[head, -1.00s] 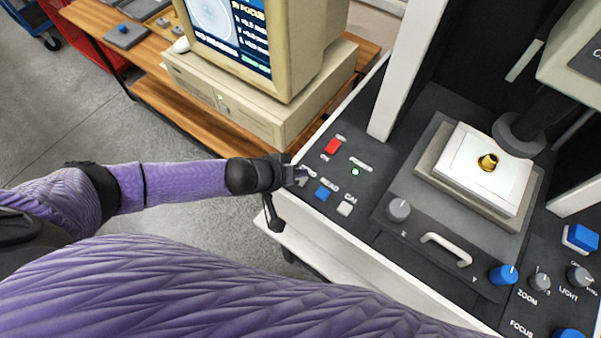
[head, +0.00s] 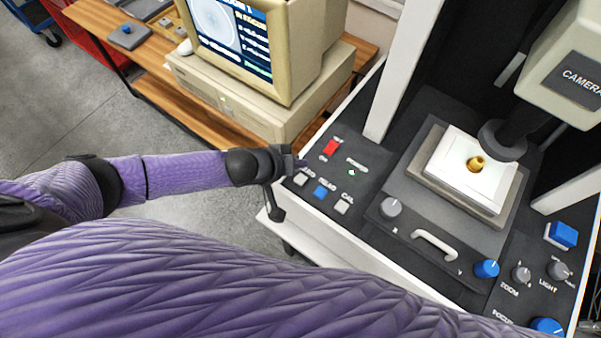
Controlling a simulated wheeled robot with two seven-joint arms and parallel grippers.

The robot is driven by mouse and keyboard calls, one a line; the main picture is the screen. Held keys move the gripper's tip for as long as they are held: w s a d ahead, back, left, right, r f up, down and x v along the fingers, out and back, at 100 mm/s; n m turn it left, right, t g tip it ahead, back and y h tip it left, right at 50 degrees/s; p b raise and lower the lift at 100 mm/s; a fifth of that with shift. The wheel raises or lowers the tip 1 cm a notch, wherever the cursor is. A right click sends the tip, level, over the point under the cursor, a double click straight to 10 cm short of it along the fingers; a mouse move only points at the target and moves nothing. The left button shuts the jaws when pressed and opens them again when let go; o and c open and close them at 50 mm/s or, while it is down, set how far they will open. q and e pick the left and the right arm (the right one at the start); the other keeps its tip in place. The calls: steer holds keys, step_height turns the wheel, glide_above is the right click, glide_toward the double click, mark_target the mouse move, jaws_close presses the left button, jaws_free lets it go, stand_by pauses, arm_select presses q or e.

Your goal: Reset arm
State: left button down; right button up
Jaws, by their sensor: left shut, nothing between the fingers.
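My left gripper (head: 298,163) is shut and empty at the left edge of the measuring machine's black panel (head: 372,182). It is just above and left of the white button (head: 300,179), close to the red switch (head: 330,148). I cannot tell whether it touches the panel. My left arm comes in from the left, purple with a black wrist. A blue button (head: 320,191) and another white button (head: 342,206) sit in the same row. My right gripper is not in view.
A brass part (head: 476,163) sits on the white stage plate (head: 451,176) under the camera head (head: 571,82). Knobs and a handle (head: 435,246) line the front. A beige computer (head: 233,98) stands on a wooden bench (head: 150,92) at the upper left. Grey floor is clear between.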

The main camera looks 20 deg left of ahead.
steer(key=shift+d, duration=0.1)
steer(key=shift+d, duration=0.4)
